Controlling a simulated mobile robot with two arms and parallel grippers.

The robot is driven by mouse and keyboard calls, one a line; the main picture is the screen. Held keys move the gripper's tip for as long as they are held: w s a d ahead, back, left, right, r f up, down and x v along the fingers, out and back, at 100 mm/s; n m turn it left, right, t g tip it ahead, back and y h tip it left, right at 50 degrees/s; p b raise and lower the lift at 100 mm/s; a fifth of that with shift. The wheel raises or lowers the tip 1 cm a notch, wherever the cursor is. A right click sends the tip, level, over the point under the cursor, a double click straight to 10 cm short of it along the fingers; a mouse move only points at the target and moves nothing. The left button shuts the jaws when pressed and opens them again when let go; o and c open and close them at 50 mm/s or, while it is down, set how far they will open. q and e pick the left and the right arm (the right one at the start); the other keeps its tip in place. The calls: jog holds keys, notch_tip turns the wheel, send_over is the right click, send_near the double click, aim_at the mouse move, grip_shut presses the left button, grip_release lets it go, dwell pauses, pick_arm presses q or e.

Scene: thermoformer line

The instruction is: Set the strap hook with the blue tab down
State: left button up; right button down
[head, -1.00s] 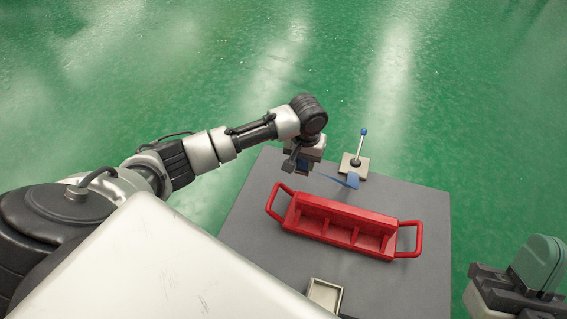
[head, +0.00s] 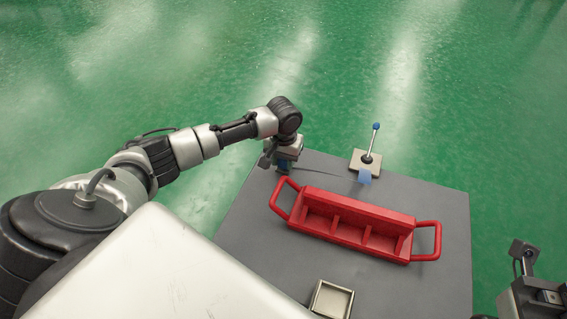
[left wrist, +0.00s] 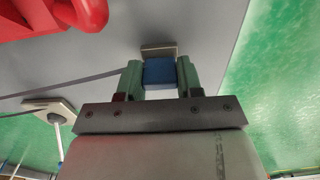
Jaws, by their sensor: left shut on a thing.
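My left gripper (head: 284,168) is low over the grey table's far left edge. In the left wrist view its green fingers (left wrist: 160,76) are shut on the blue tab (left wrist: 159,71) of the strap hook. A small grey-brown piece (left wrist: 159,49) shows just beyond the tab. A thin grey strap (left wrist: 90,79) runs from near the fingers to the picture's left edge. In the head view a pale blue flat piece (head: 365,177) shows beside the lever base. Whether the hook touches the table is unclear. My right arm's end shows at the lower right; its fingertips are not clear.
A red divided tote (head: 350,240) with end handles stands on the grey table (head: 420,205). A lever with a blue knob stands on a beige base (head: 364,161) at the far edge. A small beige tray (head: 331,299) is at the near edge. The right side of the table is clear.

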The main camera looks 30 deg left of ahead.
pick_arm(q)
jog(key=o, duration=0.9)
jog(key=shift+o, duration=0.2)
